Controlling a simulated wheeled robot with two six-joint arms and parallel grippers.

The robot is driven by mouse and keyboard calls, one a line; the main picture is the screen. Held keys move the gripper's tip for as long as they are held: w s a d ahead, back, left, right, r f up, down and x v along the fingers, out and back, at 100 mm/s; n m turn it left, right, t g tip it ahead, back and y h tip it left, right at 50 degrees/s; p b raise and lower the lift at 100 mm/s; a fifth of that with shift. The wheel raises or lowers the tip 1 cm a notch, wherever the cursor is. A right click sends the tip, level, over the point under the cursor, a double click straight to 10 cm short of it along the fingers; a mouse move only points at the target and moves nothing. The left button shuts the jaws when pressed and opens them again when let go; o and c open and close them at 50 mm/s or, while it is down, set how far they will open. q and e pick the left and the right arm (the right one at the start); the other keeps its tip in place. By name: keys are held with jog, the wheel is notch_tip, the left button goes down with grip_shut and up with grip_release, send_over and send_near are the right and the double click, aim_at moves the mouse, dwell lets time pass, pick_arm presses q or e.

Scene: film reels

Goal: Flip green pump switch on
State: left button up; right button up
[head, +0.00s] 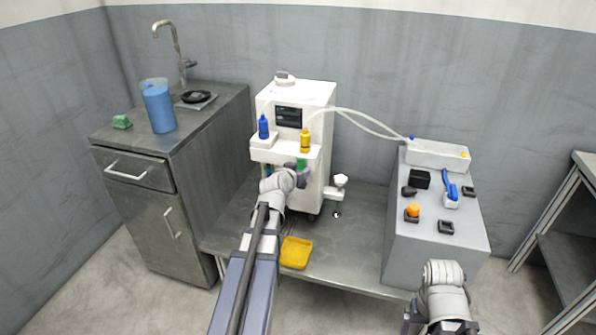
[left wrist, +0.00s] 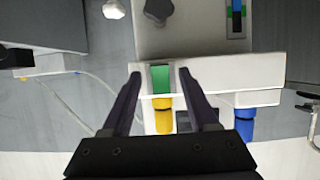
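The white pump machine (head: 284,165) stands on a low metal table. The green switch (left wrist: 160,79) is on its front, below the yellow bottle (head: 305,141), and a little green also shows in the head view (head: 301,164). My left gripper (head: 303,176) is in front of the machine. In the left wrist view, its open fingers (left wrist: 160,76) lie on either side of the green switch with nothing between them; contact cannot be told. Whether the switch is on or off is unclear.
A blue bottle (head: 263,127) stands left of the yellow one. A yellow tray (head: 296,253) lies on the low table. A grey bench (head: 437,235) with small tools is on the right. A metal cabinet (head: 133,170) with a blue jug (head: 158,106) is on the left.

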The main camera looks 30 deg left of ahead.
pick_arm(q)
grip_shut()
jog(key=shift+f, duration=0.1)
dwell(0.3)
jog(key=f+t+b, duration=0.1)
jog(key=t+b, duration=0.1)
jog(key=b, duration=0.3)
jog(key=shift+d+y+b, duration=0.1)
jog(key=shift+y+b, duration=0.2)
jog(key=shift+b, duration=0.05)
jog(key=shift+w+t+b, duration=0.1)
jog(key=shift+t+b, duration=1)
jog(key=shift+b, duration=0.55)
jog(key=shift+o, duration=0.2)
grip_release()
